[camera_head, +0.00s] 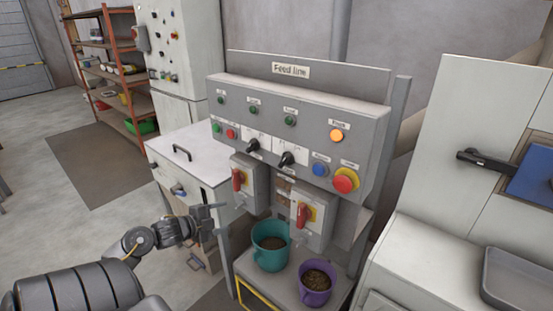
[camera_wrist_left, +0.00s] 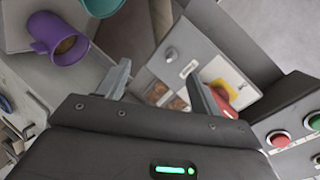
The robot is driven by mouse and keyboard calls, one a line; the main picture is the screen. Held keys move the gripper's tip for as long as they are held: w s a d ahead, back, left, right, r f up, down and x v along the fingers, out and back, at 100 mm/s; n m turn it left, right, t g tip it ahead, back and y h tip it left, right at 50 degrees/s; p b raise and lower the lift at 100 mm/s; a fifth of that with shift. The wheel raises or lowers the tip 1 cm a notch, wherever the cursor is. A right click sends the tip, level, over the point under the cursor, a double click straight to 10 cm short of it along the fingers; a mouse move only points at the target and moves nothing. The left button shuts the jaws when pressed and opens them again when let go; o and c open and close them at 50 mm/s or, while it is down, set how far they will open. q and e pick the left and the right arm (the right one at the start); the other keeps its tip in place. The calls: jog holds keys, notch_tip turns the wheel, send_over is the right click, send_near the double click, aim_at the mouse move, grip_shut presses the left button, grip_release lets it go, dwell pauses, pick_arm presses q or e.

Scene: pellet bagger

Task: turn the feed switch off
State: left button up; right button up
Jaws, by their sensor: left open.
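The grey Feed line panel (camera_head: 300,120) carries two black rotary switches, a left one (camera_head: 253,145) and a right one (camera_head: 287,159). Below hang two grey boxes with red handles on yellow plates, a left handle (camera_head: 238,180) and a right handle (camera_head: 302,214). The small labels are unreadable, so I cannot tell which is the feed switch. My left gripper (camera_head: 217,218) is open and empty, in front and left of the boxes. In the left wrist view its fingers (camera_wrist_left: 158,78) are apart; one partly covers a red handle (camera_wrist_left: 222,95). My right gripper is not in view.
A teal bucket (camera_head: 270,247) and a purple mug-like bucket (camera_head: 316,284), both with brown pellets, stand below the boxes. An orange lamp (camera_head: 336,135), a blue button (camera_head: 320,169) and a red mushroom button (camera_head: 345,181) are on the panel. A white cabinet (camera_head: 200,150) stands left.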

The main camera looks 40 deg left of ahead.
pick_arm(q)
jog(key=d+r+m+t+h+p, duration=0.1)
jog(key=d+r+m+h, duration=0.2)
jog(key=r, duration=0.6)
jog(key=d+r+m+t, duration=0.1)
jog(key=d+r+m, duration=0.25)
jog(key=r, duration=0.65)
jog(key=m+h+p, duration=0.1)
jog(key=m+h, duration=0.1)
jog(key=m, duration=0.6)
send_near(282, 160)
jog(key=shift+n+g, duration=0.25)
jog(key=shift+g, duration=0.15)
jog(key=x, duration=0.2)
jog(key=p+x, duration=0.1)
jog(key=x, duration=0.4)
jog(key=shift+w+a+r+p, duration=0.2)
jog(key=shift+a+r+p, duration=0.1)
jog(key=shift+a+p, duration=0.1)
jog(key=shift+x, duration=0.9)
jog(key=shift+f, duration=0.15)
jog(key=shift+c, duration=0.2)
jog(key=c, duration=0.9)
